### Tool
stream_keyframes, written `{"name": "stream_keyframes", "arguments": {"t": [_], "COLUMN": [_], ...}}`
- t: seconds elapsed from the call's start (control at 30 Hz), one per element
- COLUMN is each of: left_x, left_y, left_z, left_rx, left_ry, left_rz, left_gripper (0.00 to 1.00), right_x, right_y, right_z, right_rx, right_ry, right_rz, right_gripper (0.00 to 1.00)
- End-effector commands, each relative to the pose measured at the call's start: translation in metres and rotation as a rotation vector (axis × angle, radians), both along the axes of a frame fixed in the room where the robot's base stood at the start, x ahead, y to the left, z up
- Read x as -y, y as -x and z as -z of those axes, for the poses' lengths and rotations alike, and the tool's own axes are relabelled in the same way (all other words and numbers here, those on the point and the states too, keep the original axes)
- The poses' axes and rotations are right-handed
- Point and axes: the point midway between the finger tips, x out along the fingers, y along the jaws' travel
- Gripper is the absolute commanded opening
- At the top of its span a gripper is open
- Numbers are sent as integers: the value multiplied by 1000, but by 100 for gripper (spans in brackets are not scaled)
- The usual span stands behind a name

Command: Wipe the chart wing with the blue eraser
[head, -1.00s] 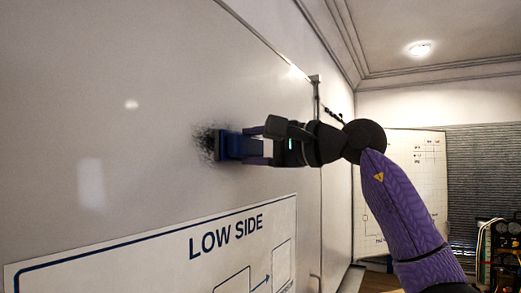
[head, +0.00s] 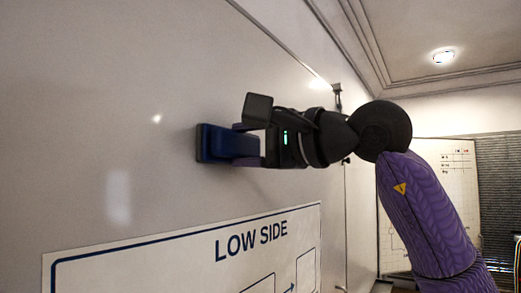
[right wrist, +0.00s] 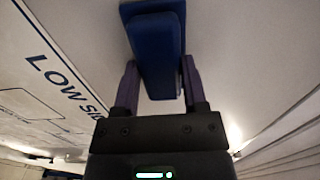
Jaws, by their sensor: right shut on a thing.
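The blue eraser (head: 222,143) is held against the large white board (head: 140,70), its dark pad side facing the surface. My right gripper (head: 240,145) is shut on the eraser's blue body. In the right wrist view the eraser (right wrist: 156,48) sits between the two fingers, its far end at the white surface. I cannot tell whether it presses firmly. No dark smudge shows on the board around the eraser; what lies behind it is hidden. My left gripper is not in view.
A LOW SIDE chart (head: 200,256) is on the board below the eraser. Another white panel with a printed table (head: 455,165) stands at the far right, beyond my arm. A ceiling lamp (head: 443,56) shines above. The board left of the eraser is clear.

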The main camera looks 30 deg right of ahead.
Motion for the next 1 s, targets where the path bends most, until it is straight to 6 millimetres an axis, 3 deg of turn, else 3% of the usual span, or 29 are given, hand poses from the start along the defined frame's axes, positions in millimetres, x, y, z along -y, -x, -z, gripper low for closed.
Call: {"name": "stream_keyframes", "arguments": {"t": [0.3, 1.0], "left_x": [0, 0], "left_y": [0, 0], "left_z": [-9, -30], "left_rx": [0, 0], "left_ry": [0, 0], "left_rz": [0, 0], "left_gripper": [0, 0], "right_x": [-6, 56], "right_y": [3, -25], "right_z": [-8, -6], "right_rx": [0, -1], "right_ry": [-1, -4], "right_rz": [0, 1], "right_gripper": [8, 8]}}
